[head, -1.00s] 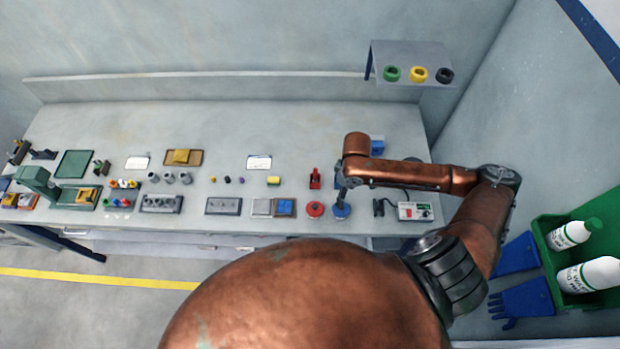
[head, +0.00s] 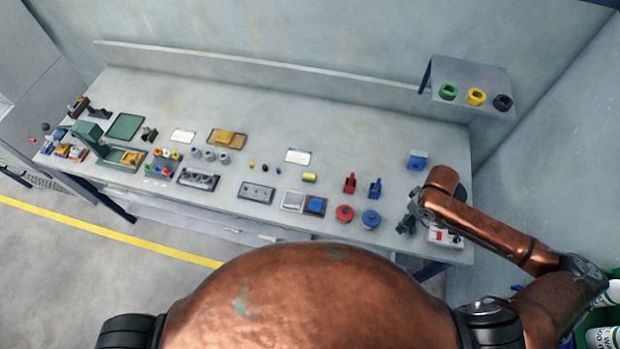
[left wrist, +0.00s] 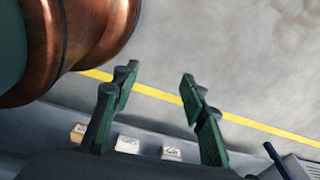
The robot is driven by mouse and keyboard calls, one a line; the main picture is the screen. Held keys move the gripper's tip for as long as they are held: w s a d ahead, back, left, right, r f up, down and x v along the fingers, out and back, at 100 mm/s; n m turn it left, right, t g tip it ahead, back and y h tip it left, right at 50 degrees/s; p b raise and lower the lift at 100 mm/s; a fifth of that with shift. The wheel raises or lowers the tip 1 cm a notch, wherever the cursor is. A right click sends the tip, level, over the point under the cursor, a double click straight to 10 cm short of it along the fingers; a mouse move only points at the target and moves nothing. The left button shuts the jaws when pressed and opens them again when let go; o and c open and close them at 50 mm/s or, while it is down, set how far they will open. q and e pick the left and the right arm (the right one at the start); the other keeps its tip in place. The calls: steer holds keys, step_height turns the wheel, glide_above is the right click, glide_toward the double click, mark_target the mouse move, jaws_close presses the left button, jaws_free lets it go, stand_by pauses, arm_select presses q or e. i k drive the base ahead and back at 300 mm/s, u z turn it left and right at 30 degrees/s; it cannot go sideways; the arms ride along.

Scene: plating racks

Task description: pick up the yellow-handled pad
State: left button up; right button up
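Several yellow pieces show in the head view, and which is the yellow-handled pad is too small to tell for sure. A yellow piece (head: 227,137) lies on a brown tray at the bench's back left. Another yellow piece (head: 132,157) sits in the green press frame, and a small yellow cylinder (head: 309,177) lies mid-bench. My left gripper (left wrist: 160,103) is open and empty in the left wrist view, above floor and bench edge; it is out of the head view.
A red-and-white box (head: 444,236) stands under my right arm. Red (head: 345,213) and blue (head: 371,218) round pieces are near the front edge. A wall shelf (head: 470,78) with coloured rings hangs at right. The bench's back strip is clear.

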mark_target(307, 177)
steer(key=u, duration=1.95)
steer(key=i, duration=2.05)
steer(key=z, duration=2.55)
